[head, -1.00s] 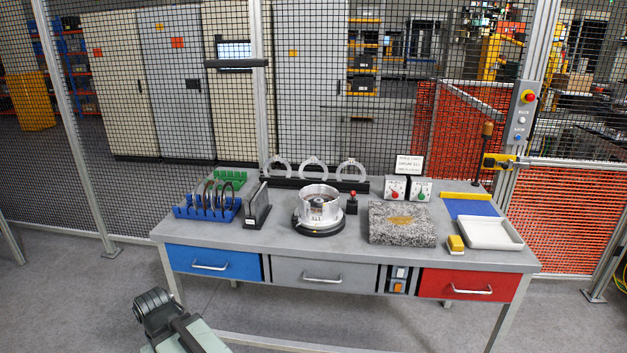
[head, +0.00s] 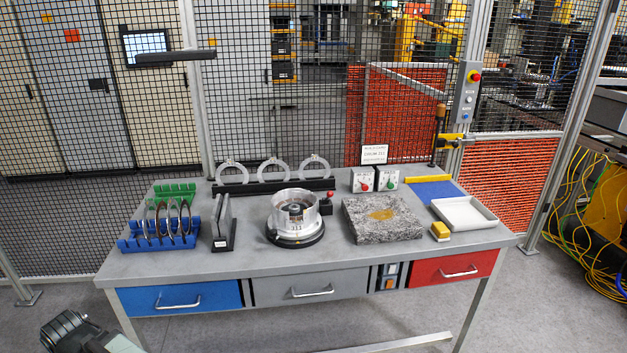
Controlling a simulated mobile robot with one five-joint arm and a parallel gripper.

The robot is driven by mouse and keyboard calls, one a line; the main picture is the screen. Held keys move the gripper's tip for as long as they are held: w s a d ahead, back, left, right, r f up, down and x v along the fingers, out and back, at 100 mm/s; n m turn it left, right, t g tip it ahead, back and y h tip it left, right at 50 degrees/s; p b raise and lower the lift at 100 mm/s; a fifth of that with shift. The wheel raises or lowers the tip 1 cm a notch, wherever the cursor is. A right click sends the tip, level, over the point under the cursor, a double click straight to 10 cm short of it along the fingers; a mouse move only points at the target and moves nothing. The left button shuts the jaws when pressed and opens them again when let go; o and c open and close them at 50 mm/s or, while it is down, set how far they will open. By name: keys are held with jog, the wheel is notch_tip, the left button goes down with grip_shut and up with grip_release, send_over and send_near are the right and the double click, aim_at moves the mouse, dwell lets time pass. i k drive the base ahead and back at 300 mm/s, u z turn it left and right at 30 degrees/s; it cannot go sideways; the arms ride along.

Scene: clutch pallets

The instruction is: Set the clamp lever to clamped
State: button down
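A small black base with a red-knobbed lever (head: 328,201), which looks like the clamp lever, stands on the workbench just right of the round metal clutch housing (head: 296,210). The lever looks about upright, but it is too small to tell which setting it is in. The housing sits on a dark round fixture (head: 295,239) near the middle of the bench. Part of my arm shows at the bottom left, below and apart from the bench. No gripper fingers can be seen.
The grey workbench (head: 262,262) has a blue rack of rings (head: 130,236) and a dark stand (head: 223,225) at left. A granite block (head: 365,224), yellow block (head: 440,231) and white tray (head: 462,213) are at right. Mesh fence encloses the back.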

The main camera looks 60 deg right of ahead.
aim_at(330, 193)
jog(key=z, duration=0.1)
jog(key=i, duration=0.5)
jog(key=z, duration=0.45)
jog(key=k, duration=0.9)
jog(key=z, duration=0.15)
jog(key=i, duration=0.9)
jog(key=u, duration=0.05)
